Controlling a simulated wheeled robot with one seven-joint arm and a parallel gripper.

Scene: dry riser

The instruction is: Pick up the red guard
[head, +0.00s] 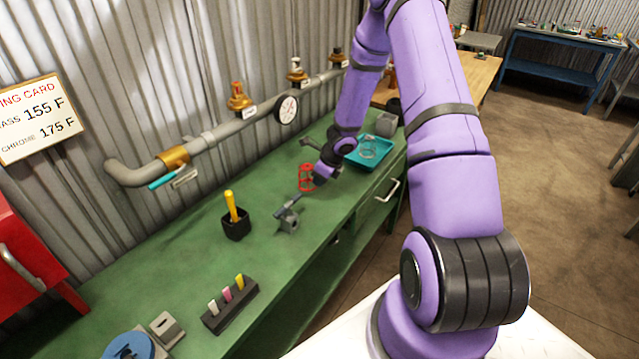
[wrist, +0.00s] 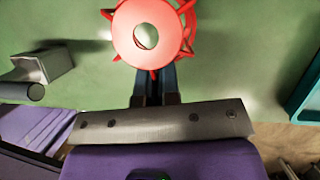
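The red guard (wrist: 125,30) is a cage with a flat round top and a central hole. It fills the top middle of the wrist view. In the head view the red guard (head: 306,171) shows at the back part of the green bench, just left of my gripper (head: 316,178). In the wrist view my gripper's two dark fingers (wrist: 155,86) lie close together and run up to the guard, their tips hidden under its top. Whether they grip a bar of it cannot be told. Whether the guard touches the bench is unclear.
A teal tray (head: 384,160) with a clear item lies right of my gripper. A grey metal block (head: 289,222) stands in front on the green bench (head: 190,262). A black holder (head: 236,229) with a yellow handle is further left. A pipe (head: 220,133) with valves runs along the wall.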

